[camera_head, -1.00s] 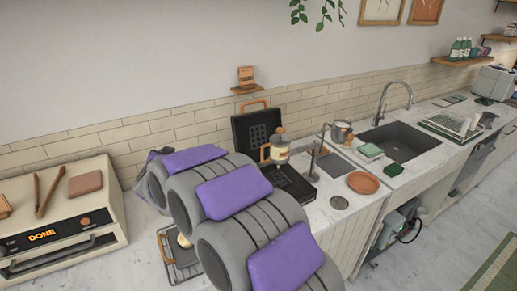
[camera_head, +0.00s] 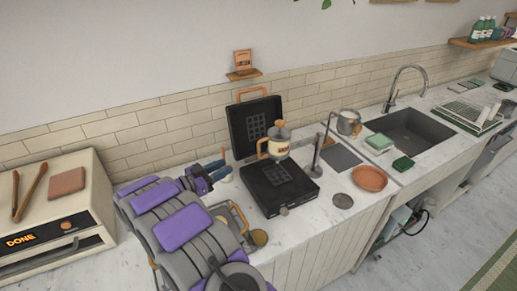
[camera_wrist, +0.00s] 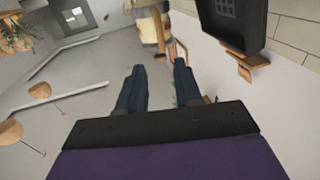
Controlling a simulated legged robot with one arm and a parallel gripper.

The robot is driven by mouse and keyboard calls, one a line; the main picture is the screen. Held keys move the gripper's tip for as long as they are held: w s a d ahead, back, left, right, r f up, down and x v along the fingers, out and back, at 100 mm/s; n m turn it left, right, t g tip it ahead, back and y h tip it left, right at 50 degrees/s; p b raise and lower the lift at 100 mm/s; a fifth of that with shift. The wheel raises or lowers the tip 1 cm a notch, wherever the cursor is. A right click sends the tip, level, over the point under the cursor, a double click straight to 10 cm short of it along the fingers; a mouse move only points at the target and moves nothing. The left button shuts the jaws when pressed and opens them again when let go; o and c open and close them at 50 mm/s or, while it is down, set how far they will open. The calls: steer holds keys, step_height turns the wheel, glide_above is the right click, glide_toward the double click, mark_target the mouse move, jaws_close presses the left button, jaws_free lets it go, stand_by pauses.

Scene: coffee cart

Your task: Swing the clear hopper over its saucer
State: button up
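A clear, greyish hopper-like cup (camera_head: 348,122) hangs at the end of a thin arm near the backsplash, left of the sink. A slim dark post (camera_head: 316,155) stands just left of it; I cannot tell exactly how they join. A round terracotta saucer (camera_head: 369,178) lies on the counter in front of and right of the cup, apart from it; the cup is not over it. My gripper (camera_head: 219,170) is left of the open black press, well away from the cup and saucer. In the wrist view its two fingers (camera_wrist: 160,80) are spread and empty.
An open black press (camera_head: 280,190) stands between my gripper and the cup, with an orange-handled jar (camera_head: 279,148) at it. The sink (camera_head: 408,135) is right; an oven (camera_head: 52,215) is left.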

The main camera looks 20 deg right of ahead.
mark_target(259, 155)
steer(key=b+x, duration=0.2)
steer(key=x, duration=1.4)
steer(key=shift+w, duration=0.1)
steer(key=shift+c, duration=0.3)
jaws_close()
steer(key=shift+a, duration=0.1)
